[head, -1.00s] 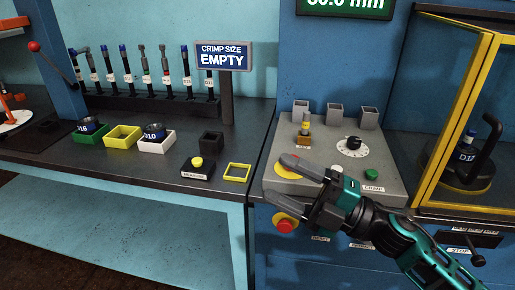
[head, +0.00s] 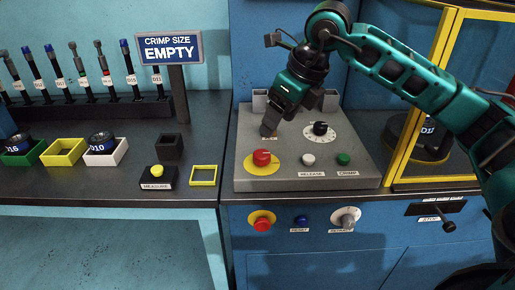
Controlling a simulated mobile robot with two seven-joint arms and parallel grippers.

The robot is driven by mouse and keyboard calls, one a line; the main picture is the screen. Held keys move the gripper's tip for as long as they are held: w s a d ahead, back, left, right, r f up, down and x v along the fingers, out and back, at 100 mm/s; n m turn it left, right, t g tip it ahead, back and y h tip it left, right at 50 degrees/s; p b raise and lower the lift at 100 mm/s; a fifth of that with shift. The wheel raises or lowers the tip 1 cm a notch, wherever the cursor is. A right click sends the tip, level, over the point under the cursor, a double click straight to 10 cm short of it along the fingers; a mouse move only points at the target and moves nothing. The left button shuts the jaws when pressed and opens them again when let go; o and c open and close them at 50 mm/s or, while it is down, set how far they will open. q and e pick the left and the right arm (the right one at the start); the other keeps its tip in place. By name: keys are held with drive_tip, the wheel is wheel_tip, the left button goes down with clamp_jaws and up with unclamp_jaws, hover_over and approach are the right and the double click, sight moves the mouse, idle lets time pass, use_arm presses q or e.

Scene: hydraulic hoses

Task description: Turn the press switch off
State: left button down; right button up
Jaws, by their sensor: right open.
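The press console (head: 350,170) is a grey sloped box on the blue cabinet. On it are a red mushroom button (head: 262,157) on a yellow disc, a black rotary knob (head: 320,128) on a white dial, a white release button (head: 308,159) and a green crimp button (head: 343,158). The small upright lever switch at the console's upper left is hidden behind my right gripper (head: 270,127). That gripper is open and points down at the switch's place; I cannot tell whether it touches. A grey knob (head: 346,217) sits on the cabinet front. My left gripper is out of view.
Grey cups (head: 328,99) stand along the console's back edge. A yellow-framed guard (head: 420,100) is at the right. On the left bench are colored trays (head: 64,152), a measure button box (head: 157,176) and a sign reading EMPTY (head: 168,48).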

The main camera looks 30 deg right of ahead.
sight(261, 153)
drive_tip(key=x, duration=1)
drive_tip(key=shift+w+a+f, duration=0.1)
drive_tip(key=shift+a+f, duration=0.05)
drive_tip(key=shift+f, duration=0.15)
drive_tip(key=c, duration=1.1)
drive_tip(key=shift+o, duration=0.2)
